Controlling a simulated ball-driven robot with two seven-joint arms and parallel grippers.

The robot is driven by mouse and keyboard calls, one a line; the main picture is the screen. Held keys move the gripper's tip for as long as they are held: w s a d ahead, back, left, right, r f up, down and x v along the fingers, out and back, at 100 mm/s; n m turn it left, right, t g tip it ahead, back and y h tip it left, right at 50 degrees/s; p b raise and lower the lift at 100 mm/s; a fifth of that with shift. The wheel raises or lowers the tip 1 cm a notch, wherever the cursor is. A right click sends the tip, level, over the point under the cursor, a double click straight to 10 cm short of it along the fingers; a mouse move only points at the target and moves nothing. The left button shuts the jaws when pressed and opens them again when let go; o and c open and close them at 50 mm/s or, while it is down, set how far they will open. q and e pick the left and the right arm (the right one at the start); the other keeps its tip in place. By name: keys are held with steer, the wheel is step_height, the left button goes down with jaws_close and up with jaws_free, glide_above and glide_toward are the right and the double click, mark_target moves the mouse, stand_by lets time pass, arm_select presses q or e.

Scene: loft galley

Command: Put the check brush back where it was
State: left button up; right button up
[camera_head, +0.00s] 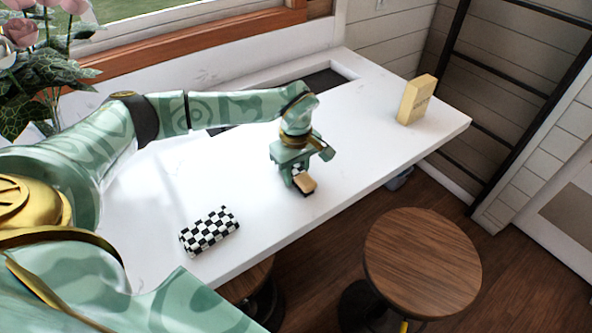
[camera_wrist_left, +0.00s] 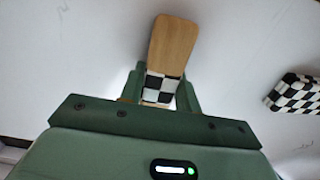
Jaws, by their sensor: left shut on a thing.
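The check brush (camera_head: 305,183) has a tan wooden part and a black-and-white checked part. My left gripper (camera_head: 297,171) is shut on it over the white counter (camera_head: 240,165), near the front edge. In the left wrist view the checked part of the brush (camera_wrist_left: 162,87) sits between the two fingers and the wooden part sticks out beyond them. I cannot tell whether the brush touches the counter. My right gripper is not in view.
A checked block (camera_head: 209,231) lies on the counter, left of the gripper and nearer to me. A yellow box (camera_head: 416,99) stands at the far right end. A dark recess (camera_head: 322,82) lies at the back. Pink flowers (camera_head: 22,32) stand at left. A wooden stool (camera_head: 422,262) is in front.

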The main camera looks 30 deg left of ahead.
mark_target(296, 168)
arm_select(q)
steer(key=shift+f, duration=0.1)
steer(key=o, duration=0.9)
steer(key=shift+o, duration=0.2)
step_height(296, 168, up, 12)
steer(key=shift+r+p, duration=0.2)
steer(key=shift+p, duration=0.1)
